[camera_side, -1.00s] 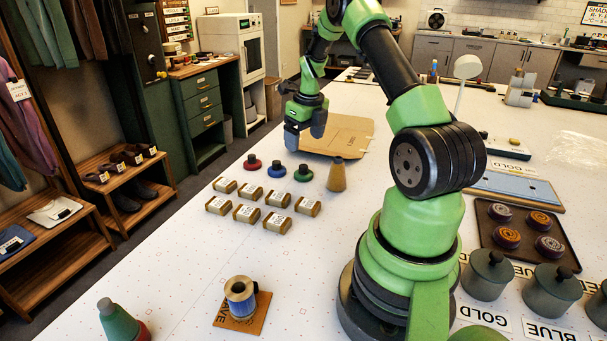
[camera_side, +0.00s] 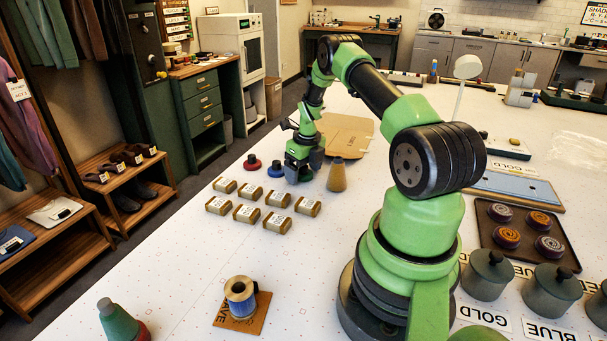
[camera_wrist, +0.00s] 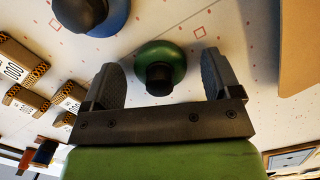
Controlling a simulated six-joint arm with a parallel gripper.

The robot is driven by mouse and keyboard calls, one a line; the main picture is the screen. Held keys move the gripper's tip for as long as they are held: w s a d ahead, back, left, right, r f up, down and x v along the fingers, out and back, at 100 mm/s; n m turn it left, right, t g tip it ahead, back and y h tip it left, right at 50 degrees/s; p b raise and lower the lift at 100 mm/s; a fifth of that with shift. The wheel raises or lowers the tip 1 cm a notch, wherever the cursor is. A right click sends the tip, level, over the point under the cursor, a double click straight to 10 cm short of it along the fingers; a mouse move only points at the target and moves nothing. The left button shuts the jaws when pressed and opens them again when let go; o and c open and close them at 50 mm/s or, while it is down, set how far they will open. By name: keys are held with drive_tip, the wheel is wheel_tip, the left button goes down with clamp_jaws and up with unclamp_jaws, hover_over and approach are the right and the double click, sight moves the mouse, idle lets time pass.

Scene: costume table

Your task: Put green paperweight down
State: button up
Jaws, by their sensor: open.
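The green paperweight (camera_wrist: 173,57), a round disc with a black knob, lies on the white table between my gripper's fingers in the wrist view. My gripper (camera_wrist: 160,72) is open, with one finger on each side of it and visible gaps. In the side view my gripper (camera_side: 303,170) is low over the table and hides the green paperweight. The blue paperweight (camera_side: 276,170) sits just left of my gripper, and the red paperweight (camera_side: 252,162) farther left. The blue one also shows at the top of the wrist view (camera_wrist: 112,18).
A tan cone (camera_side: 337,177) stands close to the right of my gripper. Several labelled gold blocks (camera_side: 246,213) lie in front. A cardboard sheet (camera_side: 350,130) lies behind. A spool (camera_side: 240,292) stands on a brown card nearer the camera, with clear table around it.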

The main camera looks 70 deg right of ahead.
drive_tip(key=shift+c, duration=0.2)
drive_tip(key=shift+r, duration=0.15)
drive_tip(key=c, duration=1.2)
